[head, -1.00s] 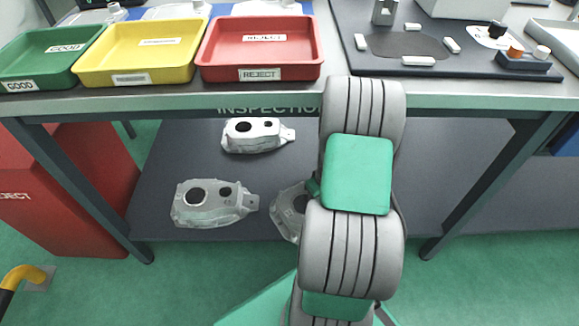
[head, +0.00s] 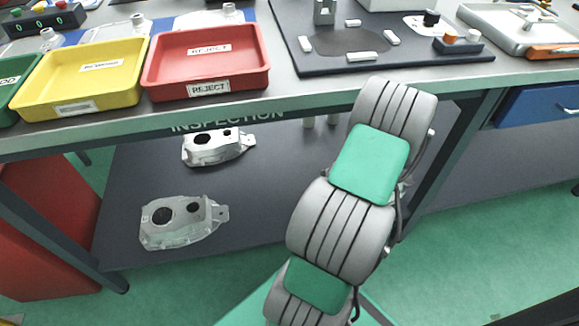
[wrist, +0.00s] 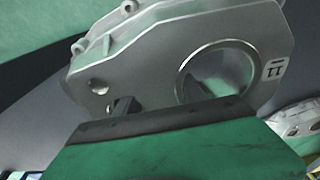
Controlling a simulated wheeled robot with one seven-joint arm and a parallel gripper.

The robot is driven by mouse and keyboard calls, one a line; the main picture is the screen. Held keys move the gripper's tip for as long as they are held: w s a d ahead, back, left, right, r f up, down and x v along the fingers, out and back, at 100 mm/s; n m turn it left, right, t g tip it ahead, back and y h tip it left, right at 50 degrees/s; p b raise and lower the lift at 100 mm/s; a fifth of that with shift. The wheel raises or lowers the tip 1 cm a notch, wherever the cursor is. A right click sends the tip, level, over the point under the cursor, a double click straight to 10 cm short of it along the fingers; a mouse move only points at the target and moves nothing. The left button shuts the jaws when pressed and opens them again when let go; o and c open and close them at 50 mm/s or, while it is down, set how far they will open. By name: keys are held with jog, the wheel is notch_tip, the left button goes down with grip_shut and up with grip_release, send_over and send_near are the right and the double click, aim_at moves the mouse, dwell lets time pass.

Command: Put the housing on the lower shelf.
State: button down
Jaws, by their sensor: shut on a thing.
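A grey cast housing (wrist: 185,55) with a large round bore fills the upper part of the wrist view. My gripper (wrist: 124,106) is shut on it near its lower edge; the gripper body hides part of the casting. In the head view my arm hides the gripper and the held housing. The dark lower shelf (head: 262,195) lies under the inspection bench. Two other housings lie on it, one at the front left (head: 180,222) and one farther back (head: 215,147). Part of another casting (wrist: 298,122) shows at the right edge of the wrist view.
The bench top (head: 290,88) overhangs the shelf, with a yellow tray (head: 78,106) and a red reject tray (head: 205,87) along its front. A bench leg (head: 62,232) stands left and a blue drawer (head: 540,104) hangs right. Shelf space between the left housings and my arm looks clear.

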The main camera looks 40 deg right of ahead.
jog(key=w+a+f+b, duration=0.1)
jog(key=w, duration=0.1)
jog(key=w+a+f+b, duration=0.1)
jog(key=w, duration=0.2)
jog(key=w+a+f+b, duration=0.1)
jog(key=w+a+f, duration=0.1)
jog(key=shift+w+b, duration=0.2)
jog(key=shift+b, duration=0.15)
jog(key=w+f+b, duration=0.1)
jog(key=w+a+f+b, duration=0.1)
jog(key=w+f, duration=0.1)
jog(key=w+a+f+b, duration=0.1)
jog(key=f, duration=0.1)
jog(key=shift+w+a, duration=0.15)
jog(key=shift+w+a+f, duration=0.15)
jog(key=shift+w+f, duration=0.05)
jog(key=shift+f, duration=0.1)
jog(key=shift+w+f+b, duration=0.1)
jog(key=shift+f+b, duration=0.7)
jog(key=shift+f, duration=0.8)
jog(key=shift+a+f, duration=0.1)
jog(key=shift+f, duration=0.05)
jog(key=c, duration=0.7)
grip_release()
jog(key=shift+a+f, duration=0.1)
